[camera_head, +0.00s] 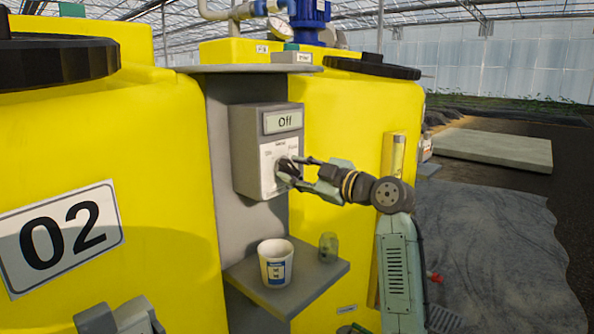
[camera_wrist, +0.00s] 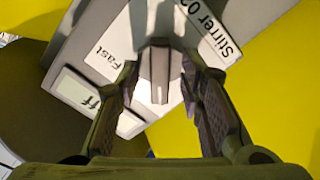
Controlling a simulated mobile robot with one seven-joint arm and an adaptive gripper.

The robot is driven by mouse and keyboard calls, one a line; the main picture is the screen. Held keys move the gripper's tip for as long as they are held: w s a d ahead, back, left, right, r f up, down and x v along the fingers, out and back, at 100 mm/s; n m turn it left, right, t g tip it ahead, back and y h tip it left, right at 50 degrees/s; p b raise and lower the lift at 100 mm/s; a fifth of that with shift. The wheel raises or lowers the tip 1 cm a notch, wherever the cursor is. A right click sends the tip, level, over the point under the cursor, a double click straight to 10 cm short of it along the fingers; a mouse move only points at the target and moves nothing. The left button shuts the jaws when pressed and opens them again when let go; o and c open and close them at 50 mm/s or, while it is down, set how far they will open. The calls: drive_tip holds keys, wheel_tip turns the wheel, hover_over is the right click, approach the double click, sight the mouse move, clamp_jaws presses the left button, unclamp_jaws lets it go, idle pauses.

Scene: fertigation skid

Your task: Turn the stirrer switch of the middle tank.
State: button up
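A grey switch box (camera_head: 243,150) is mounted on a grey post between two yellow tanks. Its display (camera_head: 283,122) reads "Off". In the wrist view its label (camera_wrist: 225,40) reads "Stirrer 02", and "Fast" shows on the dial plate (camera_wrist: 103,55). The dark grey knob (camera_wrist: 160,72) stands out from the plate. My gripper (camera_head: 291,171) is at the box front, its fingers on both sides of the knob. In the wrist view my gripper (camera_wrist: 160,88) looks open around the knob, with narrow gaps; contact cannot be told. The tank (camera_head: 150,170) on the left bears the sign "02".
A small shelf (camera_head: 315,285) below the box holds a white cup (camera_head: 275,262) and a greenish glass jar (camera_head: 328,247). Another yellow tank (camera_head: 350,115) stands behind my arm. Open floor lies to the right, with a pale slab (camera_head: 490,148) farther back.

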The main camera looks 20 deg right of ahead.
drive_tip(key=shift+c, duration=0.5)
clamp_jaws()
drive_tip(key=shift+m, duration=0.3)
drive_tip(key=m+p, duration=0.2)
drive_tip(key=m, duration=0.1)
drive_tip(key=shift+a+r+m, duration=0.1)
drive_tip(key=shift+r+m, duration=0.05)
drive_tip(key=shift+m, duration=0.15)
drive_tip(key=m+p, duration=0.2)
drive_tip(key=m, duration=0.2)
drive_tip(key=shift+m+p, duration=0.3)
drive_tip(key=shift+p, duration=0.05)
drive_tip(key=m+p, duration=0.3)
drive_tip(key=m, duration=0.1)
drive_tip(key=shift+m+p, duration=1.5)
drive_tip(key=shift+m, duration=1)
